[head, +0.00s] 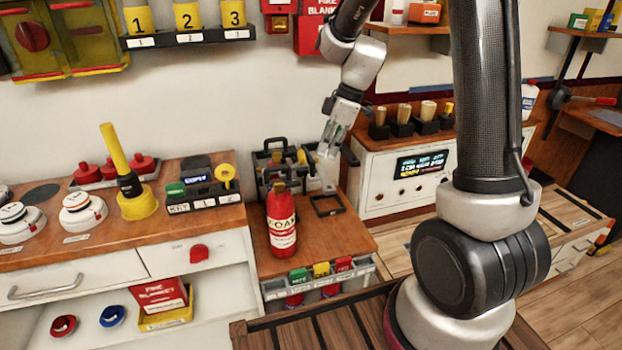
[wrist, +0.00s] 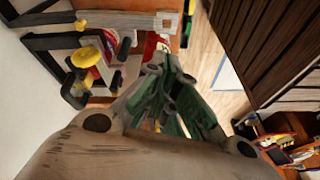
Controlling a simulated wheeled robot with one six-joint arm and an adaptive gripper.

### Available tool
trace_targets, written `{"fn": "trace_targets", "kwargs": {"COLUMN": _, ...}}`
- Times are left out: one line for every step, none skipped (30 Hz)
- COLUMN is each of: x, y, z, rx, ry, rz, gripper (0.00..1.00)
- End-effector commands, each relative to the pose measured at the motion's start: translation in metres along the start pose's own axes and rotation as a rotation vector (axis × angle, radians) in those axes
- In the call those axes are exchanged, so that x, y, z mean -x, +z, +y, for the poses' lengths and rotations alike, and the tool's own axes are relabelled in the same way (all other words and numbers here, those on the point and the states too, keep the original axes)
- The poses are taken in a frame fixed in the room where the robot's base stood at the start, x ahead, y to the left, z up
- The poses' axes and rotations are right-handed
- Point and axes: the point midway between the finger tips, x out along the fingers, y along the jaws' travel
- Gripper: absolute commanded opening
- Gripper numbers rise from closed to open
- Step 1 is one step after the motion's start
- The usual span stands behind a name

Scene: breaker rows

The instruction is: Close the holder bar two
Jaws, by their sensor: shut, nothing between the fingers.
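The black holder rack (head: 272,158) stands against the wall at the back of the low wooden counter. It has dark bars and small yellow knobs, and it also shows at the upper left of the wrist view (wrist: 45,42). A pale grey bar (wrist: 130,20) with a square hole near its end juts out from the rack there. I cannot read a number on any bar, so I cannot tell which is bar two. My gripper (head: 329,150) is shut and empty, pointing down just right of the rack. In the wrist view its closed fingers (wrist: 172,95) hide part of the scene; contact is unclear.
A red foam bottle (head: 282,222) stands in front of the rack. An empty black square frame (head: 328,205) lies on the counter beside it. A white cabinet (head: 400,175) with a display stands to the right. A yellow-handled plunger (head: 130,175) stands on the left counter.

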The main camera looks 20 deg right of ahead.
Motion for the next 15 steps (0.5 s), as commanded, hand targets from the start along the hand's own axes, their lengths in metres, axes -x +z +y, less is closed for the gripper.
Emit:
{"fn": "trace_targets", "kwargs": {"x": -0.001, "y": -0.001, "z": 0.0, "rx": 0.064, "ry": 0.004, "rz": 0.006, "gripper": 0.0}}
{"fn": "trace_targets", "kwargs": {"x": -0.001, "y": -0.002, "z": 0.001, "rx": 0.105, "ry": 0.005, "rz": 0.008, "gripper": 0.0}}
{"fn": "trace_targets", "kwargs": {"x": -0.001, "y": -0.002, "z": 0.001, "rx": 0.149, "ry": 0.007, "rz": 0.008, "gripper": 0.0}}
{"fn": "trace_targets", "kwargs": {"x": -0.001, "y": -0.002, "z": 0.001, "rx": 0.176, "ry": 0.008, "rz": 0.008, "gripper": 0.0}}
{"fn": "trace_targets", "kwargs": {"x": -0.001, "y": -0.002, "z": 0.001, "rx": 0.197, "ry": 0.008, "rz": 0.008, "gripper": 0.0}}
{"fn": "trace_targets", "kwargs": {"x": -0.002, "y": -0.002, "z": 0.001, "rx": 0.216, "ry": 0.008, "rz": 0.007, "gripper": 0.0}}
{"fn": "trace_targets", "kwargs": {"x": -0.004, "y": -0.002, "z": 0.001, "rx": 0.223, "ry": 0.007, "rz": 0.007, "gripper": 0.0}}
{"fn": "trace_targets", "kwargs": {"x": -0.006, "y": -0.002, "z": 0.001, "rx": 0.228, "ry": 0.007, "rz": 0.007, "gripper": 0.0}}
{"fn": "trace_targets", "kwargs": {"x": -0.01, "y": -0.001, "z": 0.001, "rx": 0.231, "ry": 0.007, "rz": 0.006, "gripper": 0.0}}
{"fn": "trace_targets", "kwargs": {"x": -0.014, "y": -0.001, "z": 0.001, "rx": 0.23, "ry": 0.007, "rz": 0.006, "gripper": 0.0}}
{"fn": "trace_targets", "kwargs": {"x": -0.018, "y": -0.001, "z": 0.001, "rx": 0.23, "ry": 0.006, "rz": 0.006, "gripper": 0.0}}
{"fn": "trace_targets", "kwargs": {"x": -0.025, "y": -0.001, "z": 0.0, "rx": 0.228, "ry": 0.005, "rz": 0.006, "gripper": 0.0}}
{"fn": "trace_targets", "kwargs": {"x": -0.03, "y": -0.001, "z": 0.0, "rx": 0.227, "ry": 0.004, "rz": 0.005, "gripper": 0.0}}
{"fn": "trace_targets", "kwargs": {"x": -0.036, "y": -0.001, "z": 0.0, "rx": 0.227, "ry": 0.004, "rz": 0.006, "gripper": 0.0}}
{"fn": "trace_targets", "kwargs": {"x": -0.044, "y": -0.001, "z": 0.0, "rx": 0.228, "ry": 0.004, "rz": 0.005, "gripper": 0.0}}
